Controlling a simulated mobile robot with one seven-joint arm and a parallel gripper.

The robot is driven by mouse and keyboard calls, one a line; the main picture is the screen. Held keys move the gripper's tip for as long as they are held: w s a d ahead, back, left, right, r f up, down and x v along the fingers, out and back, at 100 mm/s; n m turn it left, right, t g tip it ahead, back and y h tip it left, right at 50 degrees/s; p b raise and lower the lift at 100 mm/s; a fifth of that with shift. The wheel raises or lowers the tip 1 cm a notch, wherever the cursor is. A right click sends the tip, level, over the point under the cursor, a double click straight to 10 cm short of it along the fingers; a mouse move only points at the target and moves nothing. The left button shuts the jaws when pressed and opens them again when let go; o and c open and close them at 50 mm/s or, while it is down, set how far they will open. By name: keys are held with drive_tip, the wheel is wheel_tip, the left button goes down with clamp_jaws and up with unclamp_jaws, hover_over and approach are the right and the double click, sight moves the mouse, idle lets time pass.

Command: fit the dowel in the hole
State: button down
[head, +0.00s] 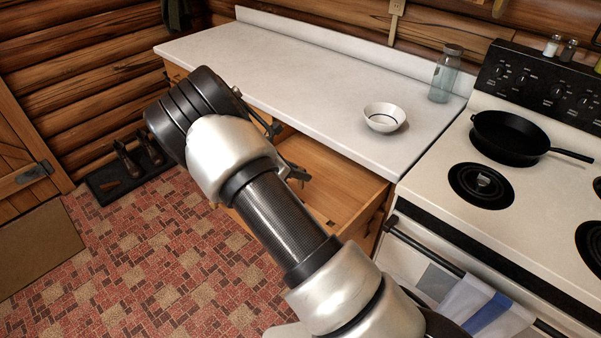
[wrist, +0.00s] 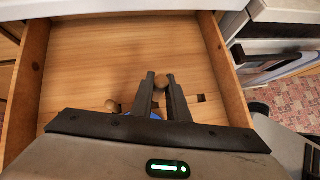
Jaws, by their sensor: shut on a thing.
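My gripper (wrist: 161,80) is over the open wooden drawer in the wrist view. Its fingers are shut on a brown wooden dowel (wrist: 163,83), whose round end shows between the fingertips. A small dark square hole (wrist: 202,98) shows in the light wooden surface to the right of the fingers. How far the dowel is above that surface I cannot tell. In the head view my gripper (head: 298,172) is partly hidden behind my arm, and the dowel cannot be made out.
The open drawer (head: 345,182) has raised walls around its floor. A rounded wooden piece (wrist: 112,106) and something blue (wrist: 155,116) show beside and behind the fingers. The counter (head: 300,75) holds a white bowl (head: 384,117) and a glass jar (head: 444,75). A stove (head: 530,200) stands right.

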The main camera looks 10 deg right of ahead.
drive_tip(key=shift+f+b, duration=2.75)
drive_tip(key=shift+f, duration=1.6)
drive_tip(key=shift+r, duration=0.1)
drive_tip(key=shift+r+p, duration=2.9)
drive_tip(key=shift+r, duration=1.3)
drive_tip(key=shift+f+b, duration=0.55)
drive_tip(key=shift+f, duration=0.3)
